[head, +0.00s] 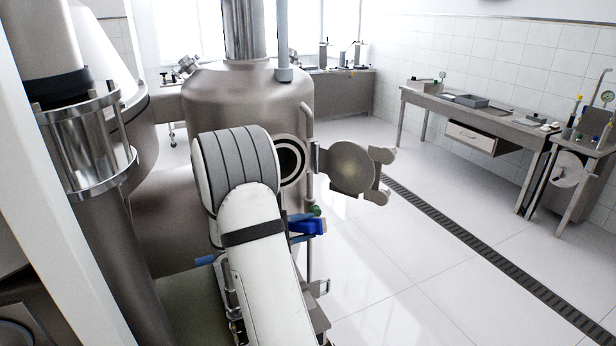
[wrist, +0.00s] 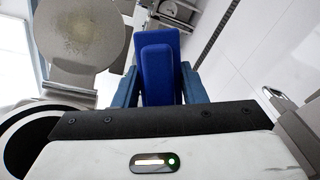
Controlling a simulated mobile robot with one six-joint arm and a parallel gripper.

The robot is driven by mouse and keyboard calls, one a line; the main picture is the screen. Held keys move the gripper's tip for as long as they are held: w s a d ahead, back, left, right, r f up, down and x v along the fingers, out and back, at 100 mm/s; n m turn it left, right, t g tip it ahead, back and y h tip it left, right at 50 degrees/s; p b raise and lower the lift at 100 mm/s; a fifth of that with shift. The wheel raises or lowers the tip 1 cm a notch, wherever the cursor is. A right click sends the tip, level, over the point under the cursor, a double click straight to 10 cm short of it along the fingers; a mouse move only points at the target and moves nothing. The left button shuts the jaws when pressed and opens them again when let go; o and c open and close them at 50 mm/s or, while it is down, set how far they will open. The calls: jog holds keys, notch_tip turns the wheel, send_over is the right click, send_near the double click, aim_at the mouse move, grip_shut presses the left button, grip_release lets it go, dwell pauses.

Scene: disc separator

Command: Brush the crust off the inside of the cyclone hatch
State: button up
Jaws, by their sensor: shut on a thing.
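The cyclone hatch (head: 352,167) is a round metal door. It stands open to the right of the dark round opening (head: 291,160) in the steel vessel, with its inner face towards me. Brownish crust shows on that face in the wrist view (wrist: 82,35), mostly around the middle. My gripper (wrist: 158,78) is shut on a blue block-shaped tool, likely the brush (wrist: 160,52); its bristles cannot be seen. In the head view the blue tool (head: 314,227) is below the hatch, to its left, and apart from it. My arm partly hides the gripper there.
A vertical pipe-like handle (head: 308,130) runs beside the opening, close to the hatch hinge. A steel bench (head: 470,115) stands along the right wall. A floor drain grate (head: 470,245) crosses the open white floor on the right.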

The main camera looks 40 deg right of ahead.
aim_at(338, 170)
jog(key=d+r+t+h, duration=0.1)
jog(key=r, duration=0.2)
jog(key=d+r+t+h+p, duration=0.1)
jog(key=r, duration=0.2)
jog(key=w+d+r+n+t+h+p, duration=0.1)
jog(key=r, duration=0.3)
jog(key=shift+w+d+r, duration=0.1)
jog(key=shift+d, duration=0.25)
jog(key=d+p, duration=0.1)
jog(key=d, duration=0.1)
jog(key=w+d+p, duration=0.1)
jog(key=d, duration=0.2)
jog(key=shift+w+d, duration=0.15)
jog(key=shift+d, duration=0.15)
jog(key=shift+w+d+b, duration=0.2)
jog(key=shift+d+b, duration=0.3)
jog(key=shift+d, duration=0.4)
